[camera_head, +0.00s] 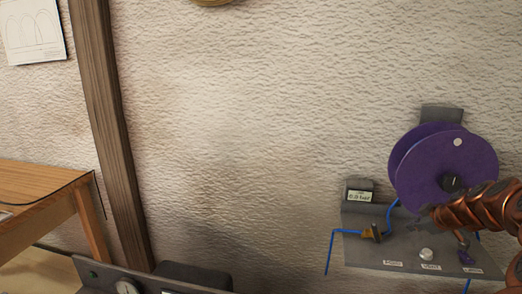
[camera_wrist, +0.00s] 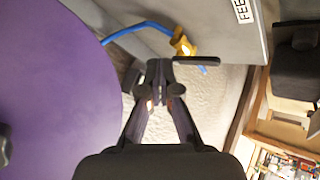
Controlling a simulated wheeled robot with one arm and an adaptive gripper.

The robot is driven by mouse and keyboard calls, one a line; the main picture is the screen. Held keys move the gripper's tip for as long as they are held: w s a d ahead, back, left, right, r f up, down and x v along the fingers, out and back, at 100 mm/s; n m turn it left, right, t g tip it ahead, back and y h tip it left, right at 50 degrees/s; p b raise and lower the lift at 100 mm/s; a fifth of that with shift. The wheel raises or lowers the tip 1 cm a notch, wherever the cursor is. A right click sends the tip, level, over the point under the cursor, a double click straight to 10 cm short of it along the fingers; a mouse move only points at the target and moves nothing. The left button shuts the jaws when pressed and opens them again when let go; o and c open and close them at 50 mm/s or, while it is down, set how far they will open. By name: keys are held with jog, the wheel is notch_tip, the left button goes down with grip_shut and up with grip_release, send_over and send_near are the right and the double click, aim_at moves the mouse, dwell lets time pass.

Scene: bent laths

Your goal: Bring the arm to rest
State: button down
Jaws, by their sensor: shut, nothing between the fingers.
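My gripper (camera_wrist: 160,72) is in the middle of the wrist view, its two dark fingers closed together at the tips with nothing between them. In the head view my copper-coloured arm reaches in from the right edge, in front of the grey panel (camera_head: 350,218) and the lower right of the purple spool (camera_head: 430,160). Dark finger parts show near the panel there, but their detail is hard to make out. In the wrist view the purple spool (camera_wrist: 50,90) fills the left side, beside the gripper.
Blue strand (camera_head: 346,231) runs through a brass fitting (camera_head: 371,233) on the panel. A white knob (camera_head: 426,254) and a small display (camera_head: 360,196) are there too. A wooden table (camera_head: 40,188) and a timber post (camera_head: 110,130) stand left. The wall between is bare.

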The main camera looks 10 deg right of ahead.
jog(key=s+a+r+g+y+p, duration=0.1)
jog(key=a+r, duration=0.1)
jog(key=a, duration=0.6)
jog(key=s+a+r+g+y+p, duration=0.1)
jog(key=a+r, duration=0.1)
jog(key=a, duration=0.6)
jog(key=s+a+r+m+g+y+p, duration=0.1)
jog(key=s+a+g, duration=0.1)
jog(key=s+a, duration=0.4)
jog(key=s+a+r+g, duration=0.1)
jog(key=s+a, duration=0.2)
jog(key=a, duration=0.6)
jog(key=s+a+m+g+h+p, duration=0.1)
jog(key=s+a+m+g+p, duration=0.1)
jog(key=s, duration=1.2)
jog(key=s+a+m+g+h+p, duration=0.2)
jog(key=s+a+m+g, duration=0.1)
jog(key=s, duration=1.1)
jog(key=shift+s+a+m+g, duration=0.2)
jog(key=shift+a+m+g, duration=0.1)
jog(key=shift+m, duration=0.5)
jog(key=shift+d+r, duration=0.1)
